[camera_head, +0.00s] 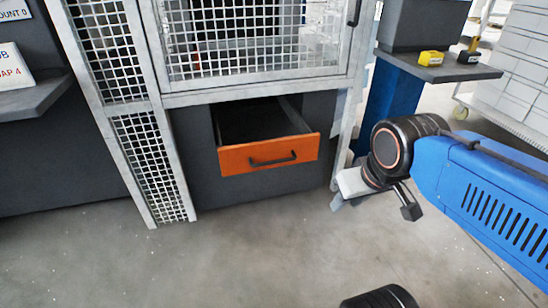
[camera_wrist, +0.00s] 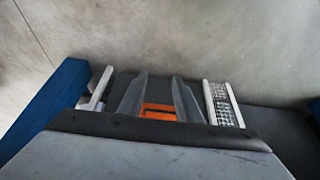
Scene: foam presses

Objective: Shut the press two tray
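The press tray (camera_head: 268,155) is a drawer with an orange front and a dark bar handle. It sticks out from the dark base under the mesh cage, and its dark interior shows from above. In the wrist view its orange front (camera_wrist: 158,115) appears small, between and beyond the fingers. My gripper (camera_wrist: 158,90) has two grey fingers standing apart with nothing held between them. In the head view my arm's wrist is right of the tray, apart from it; the fingers cannot be made out clearly there.
The mesh cage (camera_head: 130,107) frames the press. A blue post (camera_head: 382,100) with a dark shelf (camera_head: 440,68) stands to the right, bearing a yellow block (camera_head: 431,58). A grey shelf (camera_head: 35,98) is at left. The floor (camera_head: 250,240) before the tray is clear.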

